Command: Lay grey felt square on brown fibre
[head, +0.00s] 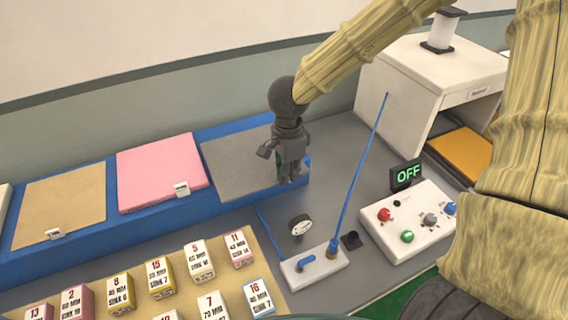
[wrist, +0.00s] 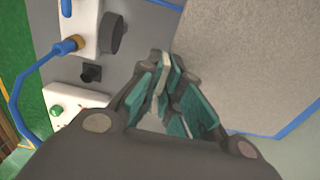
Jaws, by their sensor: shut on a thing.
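The grey felt square (head: 232,165) lies flat at the right end of the blue rack, and it also fills the upper right of the wrist view (wrist: 255,55). The brown fibre square (head: 62,200) lies at the left of the same rack, with a small white tag at its front edge. My gripper (head: 288,176) is over the right part of the felt, pointing down. In the wrist view my gripper (wrist: 170,72) has its teal-padded fingers at the felt's edge, shut on it. The pinched edge is mostly hidden by the fingers.
A pink square (head: 160,170) lies on the blue rack (head: 130,217) between the felt and the fibre. Numbered blocks stand on a tan board in front. A control box (head: 408,222), an OFF display (head: 406,175) and a blue hose (head: 360,165) stand to the right.

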